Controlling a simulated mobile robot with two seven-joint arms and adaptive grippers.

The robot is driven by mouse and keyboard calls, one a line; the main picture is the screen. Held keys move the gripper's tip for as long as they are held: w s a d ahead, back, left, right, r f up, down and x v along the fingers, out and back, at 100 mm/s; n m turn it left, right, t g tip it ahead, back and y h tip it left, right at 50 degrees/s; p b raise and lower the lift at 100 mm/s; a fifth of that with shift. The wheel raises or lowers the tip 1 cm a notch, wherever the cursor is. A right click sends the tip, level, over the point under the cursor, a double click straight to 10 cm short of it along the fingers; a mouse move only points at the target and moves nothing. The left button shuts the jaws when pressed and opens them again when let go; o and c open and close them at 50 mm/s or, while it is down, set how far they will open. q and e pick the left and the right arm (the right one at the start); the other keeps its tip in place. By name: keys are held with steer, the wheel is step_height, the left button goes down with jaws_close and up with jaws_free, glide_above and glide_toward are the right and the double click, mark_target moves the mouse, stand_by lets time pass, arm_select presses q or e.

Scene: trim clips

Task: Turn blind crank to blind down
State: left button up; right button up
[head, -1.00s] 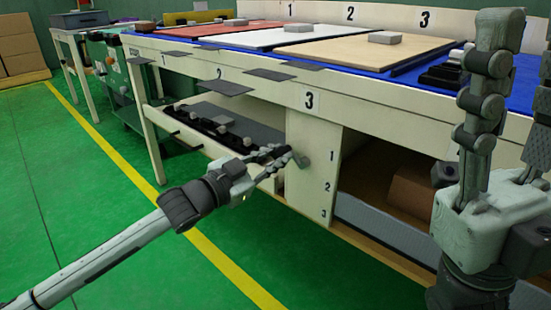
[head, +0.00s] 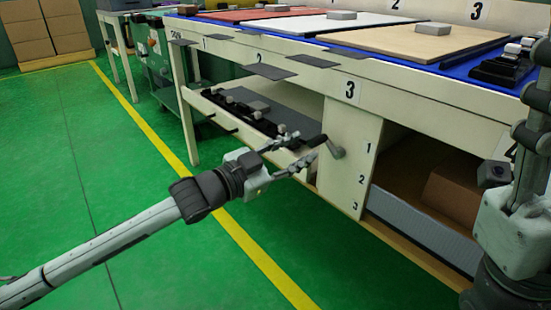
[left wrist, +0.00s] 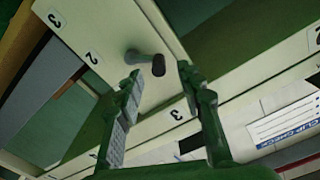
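The blind crank (head: 337,151) is a small grey arm on the cream panel under the table's front edge, with a dark handle pointing up and left. In the left wrist view the crank (left wrist: 150,60) shows with its dark end facing me. My left gripper (head: 305,147) is open beside the crank, at its left in the head view. In the left wrist view its fingertips (left wrist: 159,71) lie on either side of the handle, apart from it; depth is unclear. My right gripper (head: 535,130) is cut off at the right edge. A grey ribbed surface (head: 425,237), possibly the blind, spans the lower bay.
Thin dark plates (head: 270,71) jut from the table's front edge above my left gripper. A drawer (head: 205,108) with black parts stands left of the crank panel. A cardboard box (head: 455,195) sits in the bay. The green floor in front is clear.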

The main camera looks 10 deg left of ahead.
arm_select(q)
steer(key=v, duration=0.7)
steer(key=shift+s+a, duration=0.25)
steer(key=shift+s, duration=0.05)
